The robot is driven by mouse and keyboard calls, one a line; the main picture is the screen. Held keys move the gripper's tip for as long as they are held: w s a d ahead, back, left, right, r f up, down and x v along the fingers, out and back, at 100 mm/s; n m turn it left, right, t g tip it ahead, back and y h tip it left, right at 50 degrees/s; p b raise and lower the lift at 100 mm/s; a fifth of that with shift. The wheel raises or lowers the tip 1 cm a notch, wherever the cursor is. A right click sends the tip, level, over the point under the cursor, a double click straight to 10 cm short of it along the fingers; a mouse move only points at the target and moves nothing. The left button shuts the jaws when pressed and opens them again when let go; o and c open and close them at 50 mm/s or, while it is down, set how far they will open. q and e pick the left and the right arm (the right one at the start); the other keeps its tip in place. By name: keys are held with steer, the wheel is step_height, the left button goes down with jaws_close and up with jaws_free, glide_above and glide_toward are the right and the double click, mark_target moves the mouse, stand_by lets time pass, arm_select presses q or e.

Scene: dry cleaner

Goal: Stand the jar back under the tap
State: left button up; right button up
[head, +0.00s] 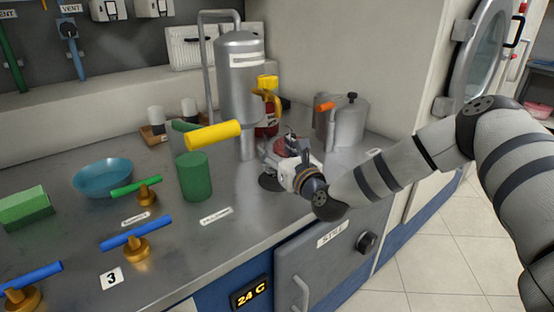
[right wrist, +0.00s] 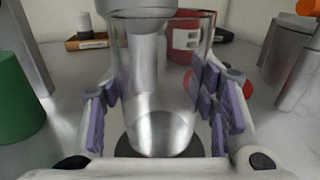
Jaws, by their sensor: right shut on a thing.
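A clear glass jar (right wrist: 160,85) stands upright between the fingers of my right gripper (right wrist: 165,100), which is shut on it. A dark round disc (right wrist: 158,147) shows at the foot of the jar; I cannot tell whether the jar rests on it. In the head view my right gripper (head: 288,165) is low over the counter, right of the steel tank, and the jar is hard to make out. The tall steel tank (head: 240,78) has a narrow outlet below it. Beside it, a yellow handle (head: 213,135) sticks out left. My left gripper is out of view.
A green cylinder (head: 194,178) stands left of the tank, with a blue bowl (head: 103,178) farther left. Several brass valves with coloured handles line the front. A red container (right wrist: 187,38) stands behind the jar. A steel canister (head: 348,122) is at the right.

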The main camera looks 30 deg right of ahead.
step_height(320, 180, down, 2)
steer(key=shift+f, duration=0.35)
steer(key=o, duration=1.3)
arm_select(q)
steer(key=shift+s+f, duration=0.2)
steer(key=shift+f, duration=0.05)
arm_select(e)
steer(key=shift+o, duration=0.2)
steer(key=shift+r, duration=0.45)
steer(key=s, duration=0.4)
steer(key=s+a, duration=0.1)
steer(key=s, duration=0.7)
steer(key=shift+a+f+p, duration=0.2)
steer(key=shift+a+p, duration=0.2)
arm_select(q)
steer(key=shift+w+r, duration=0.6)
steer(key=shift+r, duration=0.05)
